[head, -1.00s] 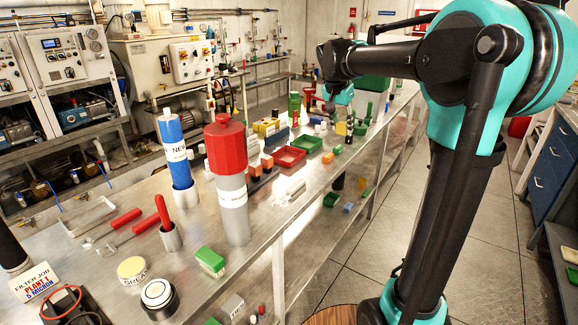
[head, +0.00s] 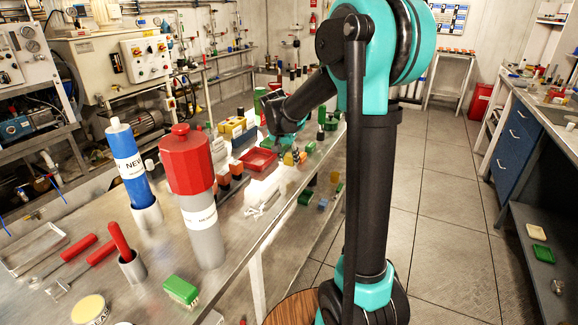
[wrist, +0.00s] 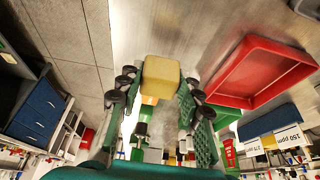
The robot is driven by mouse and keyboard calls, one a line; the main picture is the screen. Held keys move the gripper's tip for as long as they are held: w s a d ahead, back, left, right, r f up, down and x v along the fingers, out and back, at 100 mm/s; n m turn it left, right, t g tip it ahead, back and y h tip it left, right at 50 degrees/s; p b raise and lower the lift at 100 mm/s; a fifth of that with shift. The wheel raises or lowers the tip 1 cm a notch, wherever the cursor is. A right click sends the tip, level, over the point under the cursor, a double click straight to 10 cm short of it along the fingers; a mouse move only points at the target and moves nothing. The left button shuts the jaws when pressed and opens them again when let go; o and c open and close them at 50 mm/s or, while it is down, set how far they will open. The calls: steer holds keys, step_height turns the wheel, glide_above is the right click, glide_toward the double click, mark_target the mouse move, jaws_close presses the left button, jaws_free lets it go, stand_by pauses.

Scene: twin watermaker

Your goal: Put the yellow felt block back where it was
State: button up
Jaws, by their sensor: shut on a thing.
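The yellow felt block (wrist: 161,78) is pale yellow and sits between the two green-padded fingers of my gripper (wrist: 160,90) in the wrist view. The fingers are shut on its sides. In the head view, the block (head: 289,158) shows small below my gripper (head: 286,148), just right of the red tray over the long metal bench. An orange thing shows behind the block in the wrist view. I cannot tell how high the block is above the bench.
The red tray (head: 249,166) is empty and close to my gripper. A tall grey cylinder with a red cap (head: 187,160) and a blue cylinder (head: 128,160) stand nearer on the bench (head: 235,262). Several small coloured blocks lie around. Open floor (head: 440,180) is at right.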

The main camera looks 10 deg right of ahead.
mark_target(288, 162)
steer(key=shift+f, duration=1.75)
steer(key=o, duration=1)
steer(key=v, duration=1.2)
steer(key=s+d+f+n+y, duration=0.1)
steer(key=s+d+f+n, duration=0.1)
steer(key=s+f, duration=0.4)
steer(key=s+d+f+n+y, duration=0.1)
steer(key=s+d+f+n, duration=0.1)
steer(key=s+f, duration=0.4)
steer(key=s+d+f+n, duration=0.3)
steer(key=s+f, duration=0.3)
steer(key=s, duration=0.8)
steer(key=shift+s+y, duration=0.15)
steer(key=shift+y, duration=0.25)
